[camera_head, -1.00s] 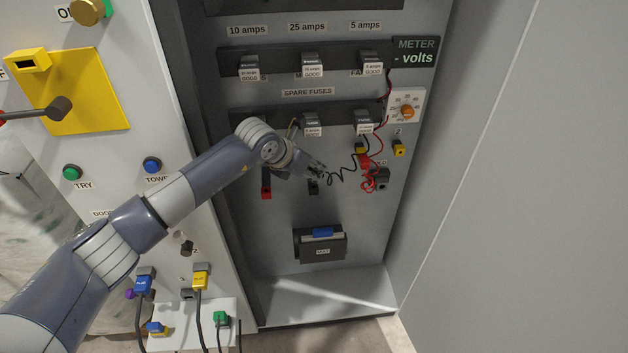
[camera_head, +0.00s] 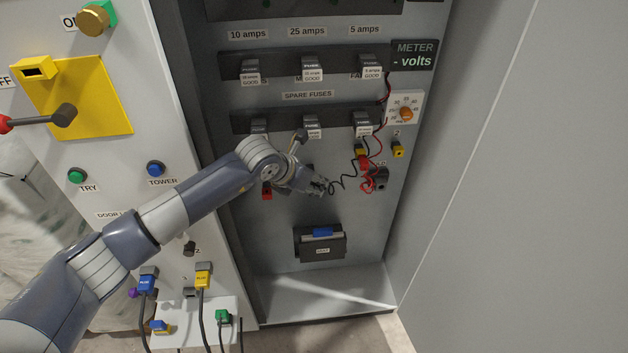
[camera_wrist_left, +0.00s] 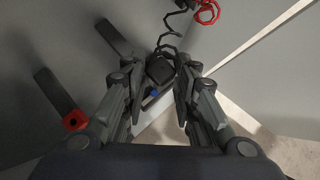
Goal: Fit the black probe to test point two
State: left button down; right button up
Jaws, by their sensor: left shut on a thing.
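My left gripper (camera_head: 322,186) is shut on the black probe, a dark block (camera_wrist_left: 160,68) between the fingertips in the wrist view. A coiled black lead (camera_head: 340,186) runs from it up to the right. The gripper is in front of the cabinet's back panel, left of and below the test sockets. A yellow socket (camera_head: 398,151) under a small plate, which seems to read 2, is up and right of the gripper. Another yellow socket (camera_head: 360,150) has the red plug (camera_head: 364,163) close below it. My right gripper is not in view.
A red-ended dark piece (camera_head: 266,191) projects from the panel left of the gripper; it also shows in the wrist view (camera_wrist_left: 73,118). A black socket (camera_head: 382,179) with red wire (camera_head: 368,184) is to the right. A black box (camera_head: 320,245) is below. Spare fuses (camera_head: 311,127) stand above.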

pick_arm(q)
jog(key=shift+s+d+p, duration=0.15)
jog(key=shift+s+p, duration=0.1)
jog(key=shift+s, duration=0.75)
jog(key=shift+s+d+p, duration=0.1)
jog(key=shift+s+p, duration=0.15)
jog(key=shift+s, duration=0.7)
dwell(0.4)
